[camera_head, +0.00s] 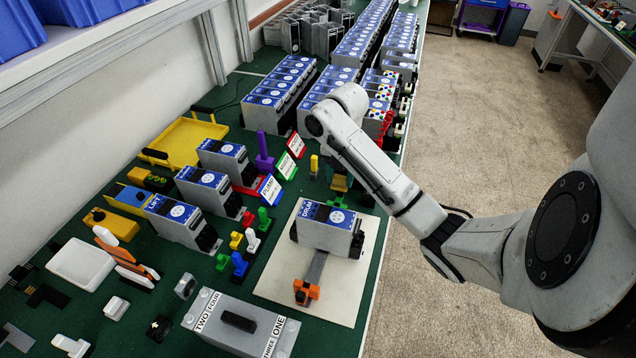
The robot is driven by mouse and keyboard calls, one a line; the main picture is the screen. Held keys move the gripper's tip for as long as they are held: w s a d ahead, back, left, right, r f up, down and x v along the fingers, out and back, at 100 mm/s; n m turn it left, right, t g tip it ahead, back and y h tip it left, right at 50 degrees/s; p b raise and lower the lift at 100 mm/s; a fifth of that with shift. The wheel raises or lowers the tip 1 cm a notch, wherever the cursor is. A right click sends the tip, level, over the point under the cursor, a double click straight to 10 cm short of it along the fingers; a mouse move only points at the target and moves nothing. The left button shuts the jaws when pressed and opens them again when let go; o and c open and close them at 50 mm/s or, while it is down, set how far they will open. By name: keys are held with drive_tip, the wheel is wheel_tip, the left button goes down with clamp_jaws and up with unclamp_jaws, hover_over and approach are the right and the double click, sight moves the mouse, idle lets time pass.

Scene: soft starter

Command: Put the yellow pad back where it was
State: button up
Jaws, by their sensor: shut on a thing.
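My arm reaches in from the right, and its far end hangs down behind the block marked DRUM (325,232). My gripper (341,184) is low behind that block, small and partly hidden. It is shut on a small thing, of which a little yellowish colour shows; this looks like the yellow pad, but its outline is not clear. A separate small upright yellow piece (314,164) stands just left of my gripper. The DRUM block stands on a pale board (278,283), with an orange-ended grey bar in front of it.
Blue-and-grey blocks (185,222) stand on the green table at left, with a yellow tray (185,140) behind them. Rows of blocks (275,95) fill the back. A grey box (240,320) stands at the front.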

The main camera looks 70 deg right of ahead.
drive_tip(key=shift+w+d+f+b, duration=0.4)
drive_tip(key=shift+w+f, duration=0.1)
drive_tip(key=shift+w, duration=0.3)
drive_tip(key=w+d+f+b, duration=0.1)
drive_tip(key=w+f, duration=0.1)
drive_tip(key=w+d+f+b, duration=0.1)
drive_tip(key=f+b, duration=0.1)
drive_tip(key=w+d+f+b, duration=0.2)
drive_tip(key=shift+w, duration=0.35)
drive_tip(key=shift+w+d+f, duration=0.2)
drive_tip(key=shift+w+f, duration=0.1)
drive_tip(key=shift+f, duration=0.4)
drive_tip(key=shift+f+p, duration=0.45)
drive_tip(key=shift+f, duration=0.9)
drive_tip(key=shift+f, duration=0.15)
drive_tip(key=o, duration=1)
